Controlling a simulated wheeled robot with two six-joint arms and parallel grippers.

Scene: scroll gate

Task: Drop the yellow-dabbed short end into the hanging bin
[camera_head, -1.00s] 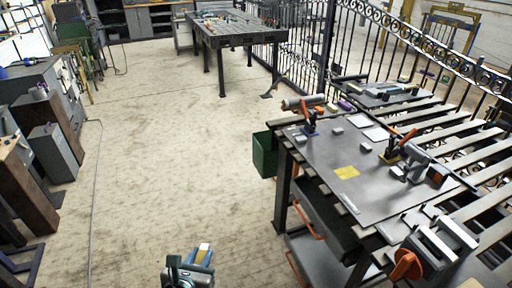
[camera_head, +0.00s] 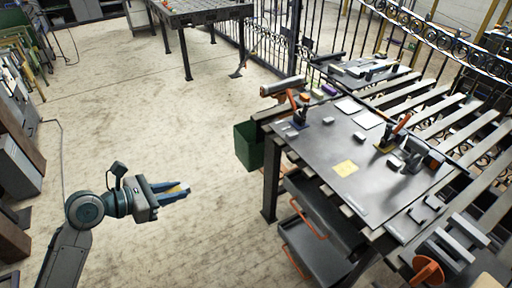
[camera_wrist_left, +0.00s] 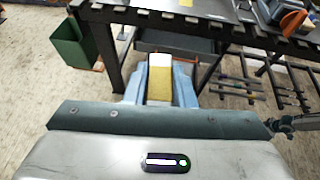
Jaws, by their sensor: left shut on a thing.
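My left gripper (camera_head: 182,191) is over the open floor left of the workbench, its blue fingers pointing right. It is shut on the short end (camera_head: 173,189), a small block showing yellow between the fingers. In the left wrist view the short end (camera_wrist_left: 160,78) has a pale top part and a yellow lower part, with a blue finger on each side. The green hanging bin (camera_head: 246,146) hangs at the bench's left side, apart from and to the right of the gripper. It also shows at upper left in the left wrist view (camera_wrist_left: 68,43). My right gripper is not seen.
The dark workbench (camera_head: 325,180) carries clamps, small blocks and a yellow square (camera_head: 346,168). Open drawers (camera_head: 318,250) with orange handles are below it. A slatted metal frame (camera_head: 455,135) lies to the right. The floor between gripper and bin looks clear.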

